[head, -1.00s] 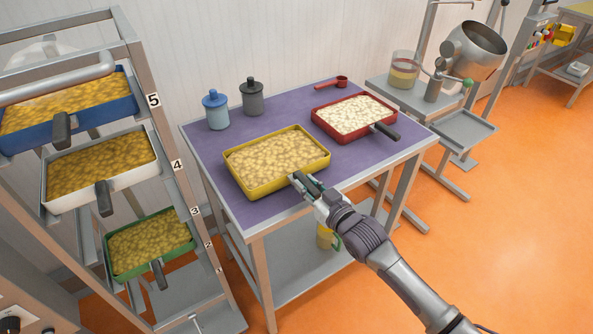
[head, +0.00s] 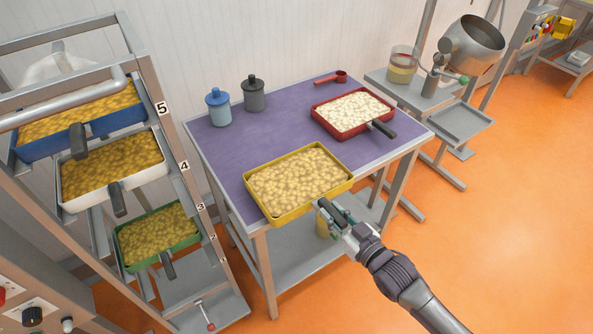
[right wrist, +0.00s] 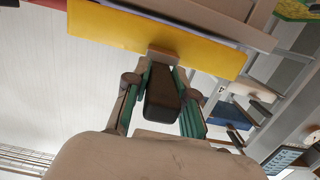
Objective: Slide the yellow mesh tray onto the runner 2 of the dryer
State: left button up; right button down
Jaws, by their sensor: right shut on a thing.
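The yellow mesh tray (head: 298,181), filled with light brown pieces, is at the front edge of the purple-topped table and overhangs it. My right gripper (head: 328,208) is shut on its dark handle, which shows between the fingers in the right wrist view (right wrist: 163,92). The tray's yellow front wall (right wrist: 155,38) is just beyond the fingers there. The dryer rack (head: 170,110) stands at the left with numbered runners; the number 2 label (head: 213,237) is low on its post. A green tray (head: 158,236) sits near label 3. My left gripper is not in view.
White (head: 112,168) and blue (head: 82,112) trays fill upper rack levels, handles outward. A red tray (head: 352,112), a red scoop (head: 331,77), and blue (head: 218,107) and dark (head: 253,93) jars stand on the table (head: 225,150). Orange floor is open at right.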

aim_at(344, 228)
jog(key=p+v, duration=0.1)
jog(key=v, duration=0.2)
jog(key=p+v, duration=0.1)
jog(key=v, duration=0.3)
jog(key=shift+s+d+f+p, duration=0.2)
jog(key=shift+s+p, duration=0.05)
jog(key=shift+p, duration=0.15)
jog(key=shift+s+d, duration=0.3)
jog(key=shift+s, duration=0.15)
jog(key=shift+a, duration=0.1)
